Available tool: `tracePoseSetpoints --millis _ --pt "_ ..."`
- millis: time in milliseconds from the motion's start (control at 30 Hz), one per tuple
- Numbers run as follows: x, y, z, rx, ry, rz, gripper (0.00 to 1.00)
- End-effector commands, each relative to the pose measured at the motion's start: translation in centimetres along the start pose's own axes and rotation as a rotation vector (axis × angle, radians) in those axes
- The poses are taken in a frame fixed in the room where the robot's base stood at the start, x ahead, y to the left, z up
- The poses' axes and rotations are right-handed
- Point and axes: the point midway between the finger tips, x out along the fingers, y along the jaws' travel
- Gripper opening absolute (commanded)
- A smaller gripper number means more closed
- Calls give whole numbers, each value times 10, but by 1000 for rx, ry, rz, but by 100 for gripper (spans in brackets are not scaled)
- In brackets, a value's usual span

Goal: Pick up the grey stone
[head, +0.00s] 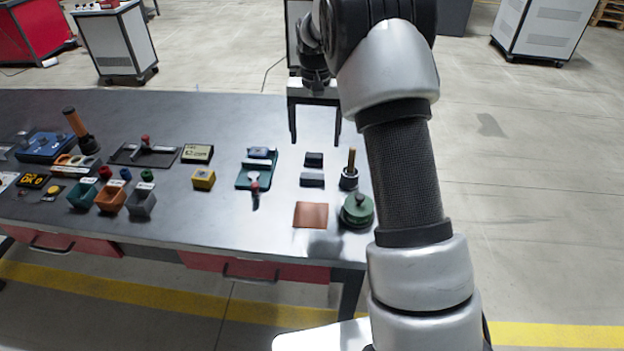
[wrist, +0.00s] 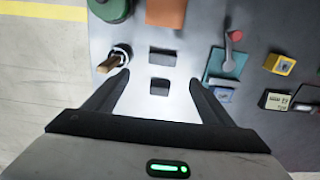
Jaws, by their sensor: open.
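Two small blocks lie on the dark table. The greyer one, which looks like the grey stone (head: 312,180), is nearer to me in the head view. In the wrist view the grey stone (wrist: 162,57) lies beyond the fingertips, towards the brown pad. A darker block (head: 314,159) lies just behind it; in the wrist view this block (wrist: 159,86) shows between the fingers. My gripper (head: 315,140) is open and empty, pointing down above the table behind both blocks. Its two fingers also show in the wrist view (wrist: 160,78). Neither block is visibly touched.
A dark cup with a wooden-handled tool (head: 349,177) stands close right of the blocks. A green round object (head: 357,210) and a flat brown pad (head: 311,215) lie nearer. A teal fixture (head: 243,182) is to the left. Bins and other items fill the far left.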

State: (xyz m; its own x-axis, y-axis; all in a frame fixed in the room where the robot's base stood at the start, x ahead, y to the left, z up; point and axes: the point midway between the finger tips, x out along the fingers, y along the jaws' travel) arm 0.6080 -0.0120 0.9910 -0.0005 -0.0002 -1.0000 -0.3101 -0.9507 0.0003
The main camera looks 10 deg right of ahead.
Motion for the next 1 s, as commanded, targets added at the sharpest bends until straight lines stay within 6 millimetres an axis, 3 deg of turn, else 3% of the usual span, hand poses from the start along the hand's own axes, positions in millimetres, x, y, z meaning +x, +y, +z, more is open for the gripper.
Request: tracePoseSetpoints --millis 100,300,633,900,1000 --pt "29 0 1 -1 -4 1 77" --pt "66 0 1 -1 -2 0 77" --pt "87 -2 2 -1 -1 0 77" --pt "126 -6 4 -2 -1 1 77" --pt "131 -6 3 -2 2 0 77"
